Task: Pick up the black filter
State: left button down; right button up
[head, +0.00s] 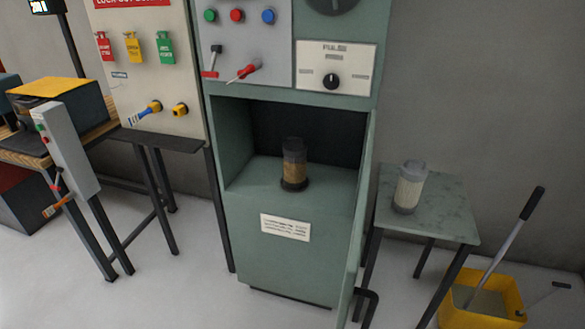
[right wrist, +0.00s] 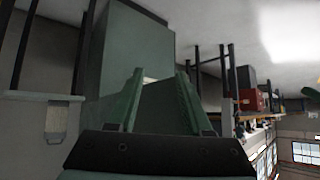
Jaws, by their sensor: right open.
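The dark filter (head: 293,164) stands upright inside the open recess of the green cabinet (head: 290,235). It has a black top, a brownish see-through middle and a dark round base. A second, pale filter with a grey cap (head: 410,187) stands on the small side table to the right. Neither gripper shows in the head view. In the right wrist view, which is turned upside down, my right gripper (right wrist: 161,76) is open, with nothing seen between its fingers. The cabinet (right wrist: 135,50) is beyond it, and the pale filter (right wrist: 56,120) shows at the left. The dark filter is not visible there.
The side table (head: 455,205) stands right of the cabinet, with a yellow mop bucket (head: 480,306) beside it. The cabinet's open door edge (head: 358,230) juts forward. A lockout board (head: 150,65) and a workbench (head: 30,150) are at the left. The floor at front left is clear.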

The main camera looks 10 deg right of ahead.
aim_at(295, 151)
jog(key=j+z, duration=0.3)
jog(key=j, duration=0.6)
jog(key=i+j+z, duration=0.1)
jog(key=j, duration=0.2)
jog(key=i+j+z, duration=0.15)
jog(key=j, duration=0.15)
jog(key=j+z, duration=0.1)
jog(key=j, duration=0.2)
jog(key=i+j+z, duration=0.45)
jog(key=i+j, duration=0.25)
jog(key=j, duration=0.15)
